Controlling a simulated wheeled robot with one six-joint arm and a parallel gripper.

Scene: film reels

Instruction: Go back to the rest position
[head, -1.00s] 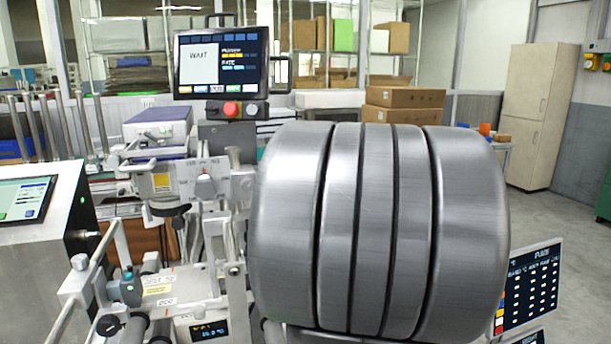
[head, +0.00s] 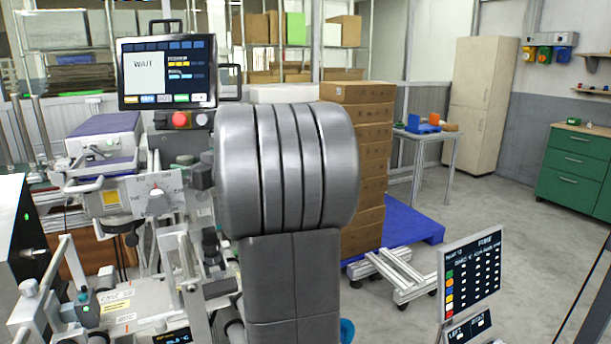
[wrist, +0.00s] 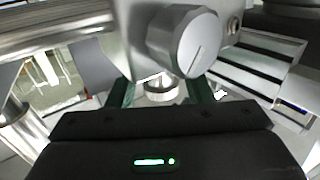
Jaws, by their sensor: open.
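My gripper (wrist: 160,88) shows in the wrist view with its two green fingers apart, open. A pale round part lies between and beyond the fingers, and I see nothing held. A large silver knob (wrist: 183,42) with a line on its face is just above the fingers; whether it touches them I cannot tell. In the head view my grey arm fills the middle and my gripper does not show. The machine's screen (head: 167,73) reads WAIT, above a red button (head: 180,119).
A signboard (head: 471,275) stands at front right. A green cabinet (head: 575,172) is far right, with open floor before it.

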